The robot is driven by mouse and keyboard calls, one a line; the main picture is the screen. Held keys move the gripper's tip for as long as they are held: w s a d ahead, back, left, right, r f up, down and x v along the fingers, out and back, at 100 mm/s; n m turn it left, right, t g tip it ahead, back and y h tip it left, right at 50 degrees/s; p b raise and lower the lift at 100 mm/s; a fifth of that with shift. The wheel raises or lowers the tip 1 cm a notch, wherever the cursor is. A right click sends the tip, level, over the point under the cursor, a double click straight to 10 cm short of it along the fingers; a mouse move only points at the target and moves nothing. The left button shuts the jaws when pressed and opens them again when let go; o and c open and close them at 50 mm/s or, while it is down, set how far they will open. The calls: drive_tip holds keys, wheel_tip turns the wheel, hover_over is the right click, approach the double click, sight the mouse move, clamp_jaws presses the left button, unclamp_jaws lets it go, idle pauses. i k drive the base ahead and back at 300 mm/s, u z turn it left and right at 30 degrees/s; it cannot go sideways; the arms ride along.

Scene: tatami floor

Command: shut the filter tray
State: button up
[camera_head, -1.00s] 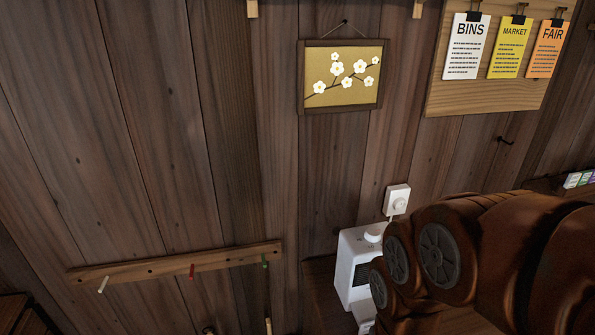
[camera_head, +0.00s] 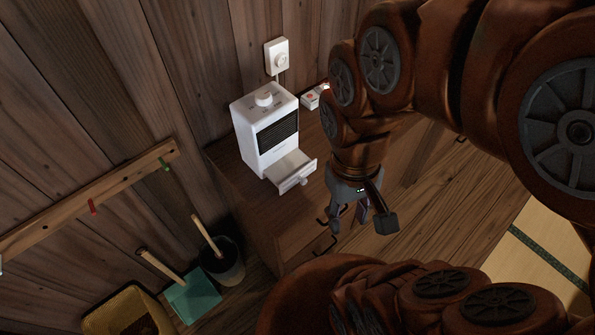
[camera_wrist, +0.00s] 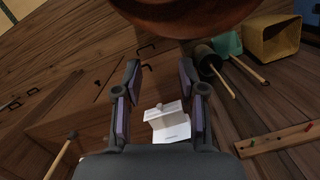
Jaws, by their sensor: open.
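The filter tray (camera_head: 291,172) is a white drawer with a small knob, pulled out from the foot of a white box-shaped unit (camera_head: 262,112) with a dark grille and a top dial. The unit stands on a wooden cabinet against the wall. My gripper (camera_head: 350,215) is open and empty, to the right of the tray and nearer the camera, apart from it. In the wrist view, the white tray (camera_wrist: 169,125) shows between the open fingers of my gripper (camera_wrist: 160,85), some way beyond them. The unit's body is mostly hidden there.
A white wall control (camera_head: 277,56) is above the unit. A small white-and-red box (camera_head: 315,97) lies right of it, partly behind my arm. The wooden cabinet (camera_head: 228,165) has dark hooked handles. A bucket (camera_head: 224,265), teal dustpan (camera_head: 193,297) and yellow bin (camera_head: 125,310) stand at lower left.

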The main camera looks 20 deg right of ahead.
sight(293, 167)
drive_tip(key=z, duration=1.65)
drive_tip(key=k, duration=1.4)
drive_tip(key=u, duration=1.7)
drive_tip(key=i, duration=0.5)
drive_tip(key=u, duration=0.05)
